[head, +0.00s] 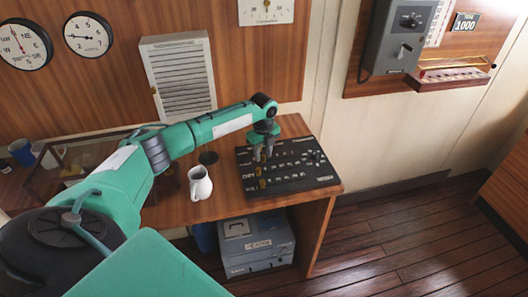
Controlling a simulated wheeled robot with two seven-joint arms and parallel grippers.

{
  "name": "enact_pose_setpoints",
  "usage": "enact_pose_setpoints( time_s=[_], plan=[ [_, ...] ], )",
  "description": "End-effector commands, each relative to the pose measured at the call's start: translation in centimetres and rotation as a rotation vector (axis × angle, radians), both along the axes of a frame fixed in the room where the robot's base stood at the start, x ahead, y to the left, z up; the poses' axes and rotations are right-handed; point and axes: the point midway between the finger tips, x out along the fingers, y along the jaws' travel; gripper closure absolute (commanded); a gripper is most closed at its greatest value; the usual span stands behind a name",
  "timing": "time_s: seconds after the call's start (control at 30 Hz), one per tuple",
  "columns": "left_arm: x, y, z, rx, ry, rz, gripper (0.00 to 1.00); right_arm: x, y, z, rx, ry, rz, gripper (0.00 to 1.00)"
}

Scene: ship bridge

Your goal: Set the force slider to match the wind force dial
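A black board (290,180) with rows of small white markings and several brass-coloured knobs lies on the wooden desk. The force slider is too small to make out for certain among them. A round white dial (88,34) with numbers and a dark pointer hangs on the wall at upper left; its pointer lies roughly level toward the left, and its numbers are too small to read surely. A compass-lettered dial (24,44) hangs left of it. My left gripper (263,156) points down over the board's back left part, fingers apart, with nothing visible between them. My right gripper is out of view.
A white jug (200,184) stands on the desk left of the board, near my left arm. A glass-topped case (75,160) and mugs are farther left. A grey box (256,243) is under the desk. The floor at right is clear.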

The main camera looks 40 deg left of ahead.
Motion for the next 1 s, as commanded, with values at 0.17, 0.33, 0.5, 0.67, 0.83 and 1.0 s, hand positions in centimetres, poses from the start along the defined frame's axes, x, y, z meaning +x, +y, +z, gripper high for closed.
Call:
enact_pose_setpoints(
  time_s=[0.17,0.33,0.5,0.67,0.83,1.0],
  plan=[
    [0.0,0.0,0.0,0.001,0.0,0.0,0.6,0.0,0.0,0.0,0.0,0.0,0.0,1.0],
    [0.0,0.0,0.2,0.001,-0.001,0.0,0.6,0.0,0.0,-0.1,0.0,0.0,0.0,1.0],
    [0.1,0.1,2.1,0.002,-0.005,-0.001,0.6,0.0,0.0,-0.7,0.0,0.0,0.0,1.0],
    [0.1,0.1,5.7,0.001,-0.006,-0.001,0.6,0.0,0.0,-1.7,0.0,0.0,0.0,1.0],
    [0.1,0.1,9.5,0.0,-0.005,-0.001,0.6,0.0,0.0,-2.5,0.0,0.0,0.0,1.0],
    [0.0,0.1,12.3,0.001,-0.003,0.0,0.6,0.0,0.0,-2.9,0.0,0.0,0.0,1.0]
  ],
)
